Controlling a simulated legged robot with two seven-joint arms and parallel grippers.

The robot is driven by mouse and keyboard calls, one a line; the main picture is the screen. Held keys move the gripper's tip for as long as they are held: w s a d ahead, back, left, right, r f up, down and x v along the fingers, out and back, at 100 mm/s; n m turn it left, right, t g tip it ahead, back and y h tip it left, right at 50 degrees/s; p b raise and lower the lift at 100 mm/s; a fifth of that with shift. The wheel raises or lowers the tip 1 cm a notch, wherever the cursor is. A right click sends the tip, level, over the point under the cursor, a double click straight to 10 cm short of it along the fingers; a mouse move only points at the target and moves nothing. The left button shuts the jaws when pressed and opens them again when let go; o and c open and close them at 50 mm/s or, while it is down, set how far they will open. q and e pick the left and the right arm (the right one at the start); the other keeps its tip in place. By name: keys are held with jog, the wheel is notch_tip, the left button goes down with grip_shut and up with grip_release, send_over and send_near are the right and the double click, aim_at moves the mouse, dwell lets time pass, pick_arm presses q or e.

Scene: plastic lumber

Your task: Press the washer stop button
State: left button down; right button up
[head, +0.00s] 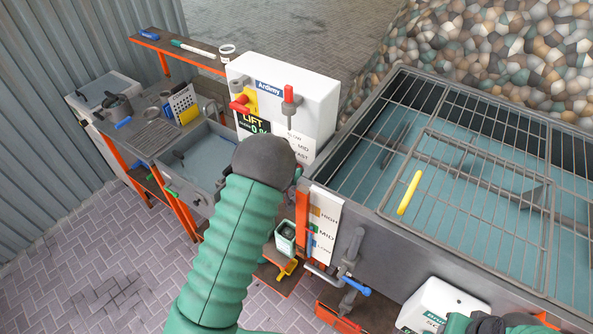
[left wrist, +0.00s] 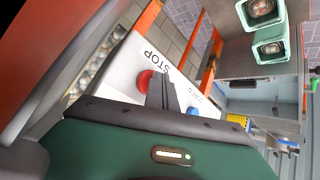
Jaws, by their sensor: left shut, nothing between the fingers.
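In the left wrist view a white panel marked STOP has a round red button (left wrist: 145,81) beside that word. A blue button (left wrist: 192,112) sits further along the panel. My left gripper (left wrist: 164,82) is shut and empty. Its dark fingers overlap the right edge of the red button in the picture; I cannot tell whether they touch it. In the head view my left arm reaches up the middle, and its wrist hides the gripper tips and the red button. Dark parts of my right gripper (head: 488,323) show at the bottom right edge; its jaws are not clear.
A white control box (head: 318,97) with red knobs and a LIFT display stands behind my left wrist. A metal sink with wire racks (head: 465,190) and a yellow stick (head: 409,192) fills the right. A white box (head: 435,302) is at lower right. A cluttered bench is at left.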

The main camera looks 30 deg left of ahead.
pick_arm(q)
jog(key=shift+w+r, duration=0.3)
jog(key=shift+w, duration=0.1)
dwell(0.7)
jog(key=shift+s, duration=0.1)
jog(key=shift+s+f, duration=0.2)
jog(key=shift+s, duration=0.45)
jog(key=shift+s+a, duration=0.15)
jog(key=shift+s, duration=1.2)
jog(key=shift+s+a, duration=0.1)
jog(key=shift+s, duration=1.2)
jog(key=shift+f, duration=0.1)
